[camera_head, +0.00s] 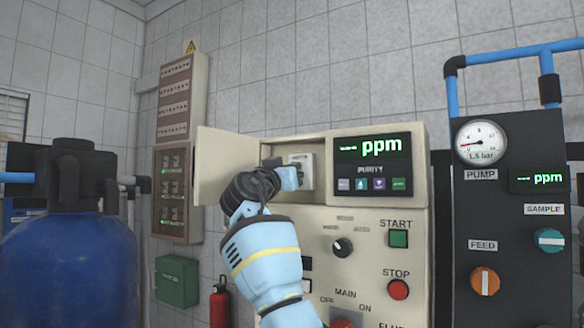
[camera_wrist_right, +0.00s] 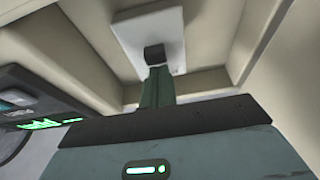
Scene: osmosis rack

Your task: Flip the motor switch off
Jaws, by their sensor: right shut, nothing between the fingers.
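The motor switch appears to be the white plate (camera_head: 307,164) inside the open compartment of the beige control cabinet (camera_head: 375,265). The plate also shows in the right wrist view (camera_wrist_right: 135,42). My right gripper (camera_head: 294,178) reaches into the compartment with its fingers shut and empty. Its closed fingers (camera_wrist_right: 157,88) point at the plate. A dark block (camera_wrist_right: 154,54) lies at their tip, against or just in front of the plate. I cannot tell whether it is the switch lever or a fingertip, nor the switch position. My left gripper is not in view.
The compartment door (camera_head: 222,165) stands open at the left. The compartment walls (camera_wrist_right: 215,50) closely surround my right gripper. A lit ppm display (camera_head: 373,147) is right of the opening. START (camera_head: 398,239) and STOP (camera_head: 398,289) buttons sit below. A blue tank (camera_head: 70,265) stands left.

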